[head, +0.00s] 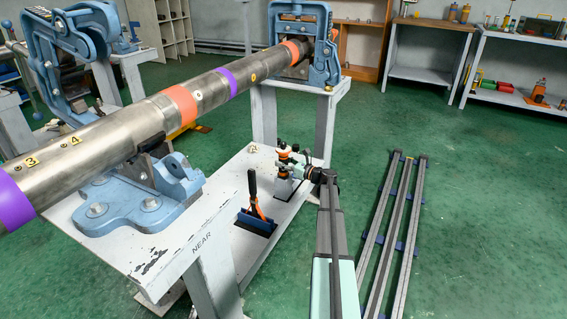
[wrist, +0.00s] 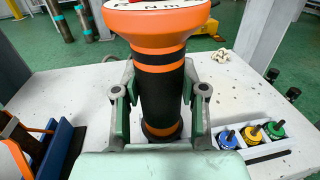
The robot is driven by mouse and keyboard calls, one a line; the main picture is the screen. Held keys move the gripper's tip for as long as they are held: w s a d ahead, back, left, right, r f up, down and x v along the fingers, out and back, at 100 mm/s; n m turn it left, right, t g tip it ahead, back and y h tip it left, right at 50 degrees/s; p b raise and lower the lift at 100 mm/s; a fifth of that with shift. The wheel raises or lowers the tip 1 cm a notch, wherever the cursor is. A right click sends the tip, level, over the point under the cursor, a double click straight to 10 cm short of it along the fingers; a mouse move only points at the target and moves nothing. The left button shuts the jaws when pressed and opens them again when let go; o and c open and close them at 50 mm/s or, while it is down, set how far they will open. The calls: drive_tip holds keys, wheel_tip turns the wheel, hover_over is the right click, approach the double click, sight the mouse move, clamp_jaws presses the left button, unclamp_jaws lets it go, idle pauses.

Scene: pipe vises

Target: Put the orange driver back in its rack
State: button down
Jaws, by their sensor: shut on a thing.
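The orange driver (wrist: 160,95) has a wide orange cap with partly cut-off lettering and a black body with orange bands. My gripper (wrist: 161,97) is shut around its body, one finger on each side. The driver looks roughly upright; I cannot tell whether its lower end touches the shelf. A low white rack (wrist: 262,149) stands to the right of the driver in the wrist view, holding blue (wrist: 229,140), yellow (wrist: 251,133) and green (wrist: 275,131) pieces with black tops.
A blue holder (head: 256,222) with a black-handled orange tool (head: 255,196) stands on the low white shelf (head: 228,177), left of my gripper. A large pipe (head: 130,122) in blue vises runs above. A crumpled pale thing (wrist: 221,55) lies behind the driver.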

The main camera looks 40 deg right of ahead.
drive_tip(key=shift+f, duration=0.2)
idle(0.4)
drive_tip(key=c, duration=0.7)
unclamp_jaws()
drive_tip(key=shift+o, duration=0.7)
drive_tip(key=shift+f, duration=0.15)
drive_tip(key=v, duration=1.2)
